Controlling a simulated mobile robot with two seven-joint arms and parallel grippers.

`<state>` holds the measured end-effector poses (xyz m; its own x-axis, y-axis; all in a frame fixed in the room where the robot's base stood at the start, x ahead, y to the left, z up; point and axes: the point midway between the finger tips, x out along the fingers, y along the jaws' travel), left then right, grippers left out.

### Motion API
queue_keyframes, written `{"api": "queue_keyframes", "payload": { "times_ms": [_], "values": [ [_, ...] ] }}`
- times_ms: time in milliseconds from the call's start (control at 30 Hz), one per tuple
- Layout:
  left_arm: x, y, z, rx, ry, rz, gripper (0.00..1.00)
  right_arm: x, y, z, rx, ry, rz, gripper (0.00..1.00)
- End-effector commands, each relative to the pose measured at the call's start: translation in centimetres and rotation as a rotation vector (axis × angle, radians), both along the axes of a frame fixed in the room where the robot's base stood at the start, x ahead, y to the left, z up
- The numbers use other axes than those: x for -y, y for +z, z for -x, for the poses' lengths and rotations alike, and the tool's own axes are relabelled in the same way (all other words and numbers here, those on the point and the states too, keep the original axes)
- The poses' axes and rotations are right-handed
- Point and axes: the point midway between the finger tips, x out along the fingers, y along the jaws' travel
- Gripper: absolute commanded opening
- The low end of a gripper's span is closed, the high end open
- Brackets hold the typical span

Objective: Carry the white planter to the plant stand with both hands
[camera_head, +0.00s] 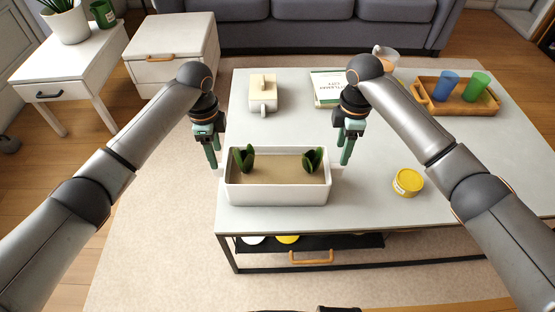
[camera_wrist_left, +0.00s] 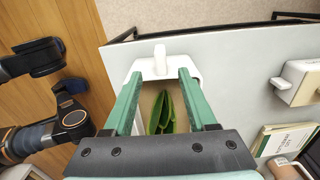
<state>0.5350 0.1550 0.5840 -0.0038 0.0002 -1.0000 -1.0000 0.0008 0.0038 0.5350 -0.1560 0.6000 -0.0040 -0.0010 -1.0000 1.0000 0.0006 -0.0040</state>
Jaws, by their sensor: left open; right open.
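The white planter (camera_head: 278,191) is a long rectangular box with brown soil and two green plants. It stands upright on the front left of the table, with a small handle at each short end. My left gripper (camera_head: 212,160) is open at the planter's left end. In the left wrist view, its fingers (camera_wrist_left: 160,78) point toward the planter (camera_wrist_left: 192,66), with the white handle tab (camera_wrist_left: 160,58) lying between their tips. My right gripper (camera_head: 346,158) is open at the planter's right end, beside the right handle. Whether either gripper touches the planter cannot be told.
The pale table (camera_head: 400,150) holds a yellow tin (camera_head: 408,182), a lidded white box (camera_head: 263,99), a book (camera_head: 326,90) and a wooden tray (camera_head: 455,106) with cups. A white side table (camera_head: 95,55) with a potted plant (camera_head: 67,24) and a white cabinet (camera_head: 172,70) stand back left.

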Motion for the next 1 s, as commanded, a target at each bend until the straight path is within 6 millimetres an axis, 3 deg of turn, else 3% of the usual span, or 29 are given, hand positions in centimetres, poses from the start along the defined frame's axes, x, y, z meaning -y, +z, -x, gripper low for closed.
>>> {"api": "queue_keyframes", "payload": {
  "times_ms": [467,667,1000],
  "values": [
    [0.0,-0.6,0.0,-0.001,0.001,0.000,0.57,0.0,-0.6,0.0,0.000,-0.001,-0.001,0.57],
    [0.0,-3.4,0.1,-0.004,0.001,-0.002,0.57,0.0,-3.4,0.1,-0.004,-0.001,0.000,0.57],
    [0.0,-9.8,0.1,-0.002,0.001,-0.001,0.57,-0.1,-9.8,0.1,-0.002,-0.001,-0.001,0.57]
  ]
}}
